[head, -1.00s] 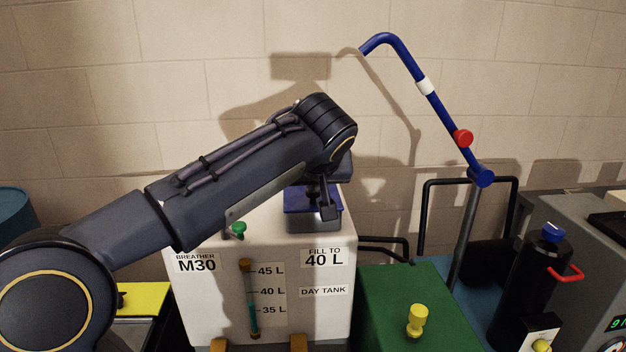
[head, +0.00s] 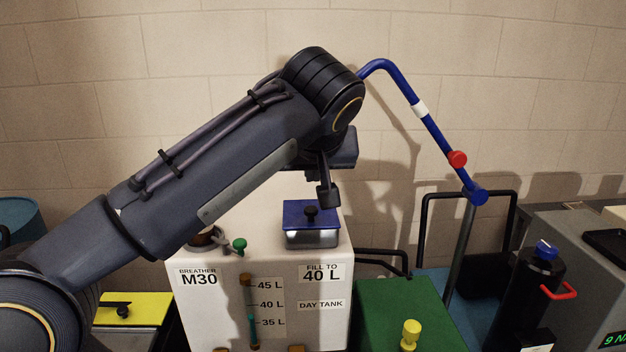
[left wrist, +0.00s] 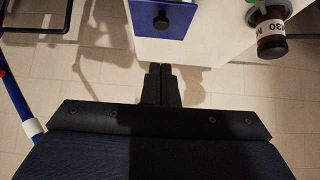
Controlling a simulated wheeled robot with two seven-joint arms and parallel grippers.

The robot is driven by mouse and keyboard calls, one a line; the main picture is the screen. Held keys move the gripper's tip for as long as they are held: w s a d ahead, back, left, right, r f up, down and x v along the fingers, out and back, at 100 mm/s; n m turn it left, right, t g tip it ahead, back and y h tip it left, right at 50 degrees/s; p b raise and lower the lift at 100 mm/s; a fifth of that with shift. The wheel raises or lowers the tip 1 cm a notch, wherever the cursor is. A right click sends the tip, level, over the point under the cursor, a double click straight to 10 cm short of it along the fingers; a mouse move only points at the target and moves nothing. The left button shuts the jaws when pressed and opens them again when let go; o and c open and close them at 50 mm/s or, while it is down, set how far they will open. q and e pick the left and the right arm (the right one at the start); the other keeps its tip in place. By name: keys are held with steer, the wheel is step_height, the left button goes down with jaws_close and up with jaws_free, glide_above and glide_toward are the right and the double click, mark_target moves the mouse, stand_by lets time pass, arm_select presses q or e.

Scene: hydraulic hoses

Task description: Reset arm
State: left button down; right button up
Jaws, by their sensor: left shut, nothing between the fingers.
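My left gripper (head: 328,194) hangs above the white day tank (head: 220,310), just over the blue lid (head: 296,212) with its black knob. The lid sits on the square filler neck, and the gripper is apart from it. In the left wrist view, my gripper's fingers (left wrist: 160,76) are together with nothing between them, and the blue lid (left wrist: 178,22) shows beyond their tips. My left arm crosses in front of the tank's back left. My right gripper is in no view.
A blue bent pipe (head: 435,128) with a red knob stands at the right. A breather (left wrist: 271,38) and a green knob (head: 239,244) are left of the lid. A green box (head: 385,310), a black bottle (head: 527,290) and a yellow plate (head: 147,309) stand nearby.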

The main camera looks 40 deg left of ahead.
arm_select(q)
steer(key=shift+v, duration=0.8)
steer(key=s+d+f+m+h, duration=0.2)
steer(key=s+f, duration=0.3)
steer(key=f, duration=0.5)
steer(key=s+d+f+m+h, duration=0.2)
steer(key=s+d+f+h, duration=0.2)
steer(key=f, duration=0.5)
steer(key=s+d+f+m+g+h, duration=0.1)
steer(key=s+d+f+m+h, duration=0.1)
steer(key=s+d+f, duration=0.3)
steer(key=s+f+h, duration=0.1)
steer(key=s+f, duration=0.2)
steer(key=f, duration=0.2)
steer(key=shift+f, duration=0.4)
